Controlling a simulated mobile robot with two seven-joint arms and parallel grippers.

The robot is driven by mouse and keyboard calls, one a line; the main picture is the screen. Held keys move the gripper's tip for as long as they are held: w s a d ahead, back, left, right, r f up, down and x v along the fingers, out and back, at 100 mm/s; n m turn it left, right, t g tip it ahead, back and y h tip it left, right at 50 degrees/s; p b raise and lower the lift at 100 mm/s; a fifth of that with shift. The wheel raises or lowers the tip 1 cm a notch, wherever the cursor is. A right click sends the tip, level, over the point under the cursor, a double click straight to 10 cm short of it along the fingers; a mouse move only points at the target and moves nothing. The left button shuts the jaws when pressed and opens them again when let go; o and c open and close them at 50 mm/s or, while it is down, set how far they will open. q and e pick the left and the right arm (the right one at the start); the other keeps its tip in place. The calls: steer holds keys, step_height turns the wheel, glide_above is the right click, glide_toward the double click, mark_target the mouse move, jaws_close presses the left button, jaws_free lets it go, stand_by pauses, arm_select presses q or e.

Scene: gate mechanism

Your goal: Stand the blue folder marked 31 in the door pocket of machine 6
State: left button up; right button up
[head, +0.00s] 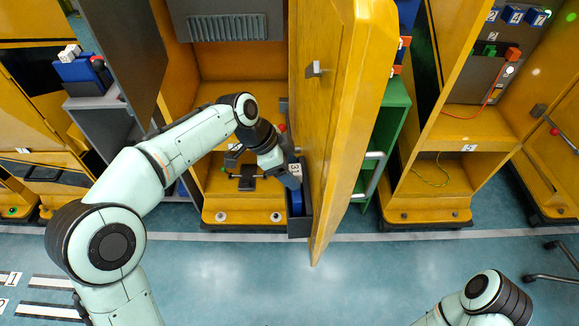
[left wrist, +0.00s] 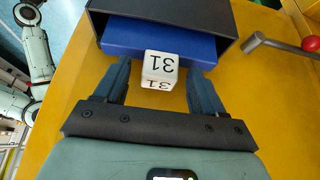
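The blue folder (left wrist: 150,40) stands inside the dark door pocket (left wrist: 230,18), with its white marker block reading 31 (left wrist: 160,66) facing my left wrist camera. In the head view, the folder (head: 297,203) shows as a blue strip in the pocket (head: 299,227) on the inner side of the yellow door (head: 335,130). My left gripper (left wrist: 160,75) is open. Its fingers are on either side of the marker block, with gaps between. In the head view, the left gripper (head: 290,178) is just above the pocket. My right gripper is out of view.
A red-knobbed lever (left wrist: 285,45) sticks out beside the pocket. The open door stands between the yellow cabinet (head: 245,200) and a green cabinet (head: 392,125). Clear floor (head: 230,280) lies in front. No machine number is readable on this door.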

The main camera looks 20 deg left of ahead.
arm_select(q)
steer(key=shift+r, duration=0.1)
steer(key=p+v, duration=0.2)
steer(key=v, duration=1.1)
steer(key=shift+a, duration=0.15)
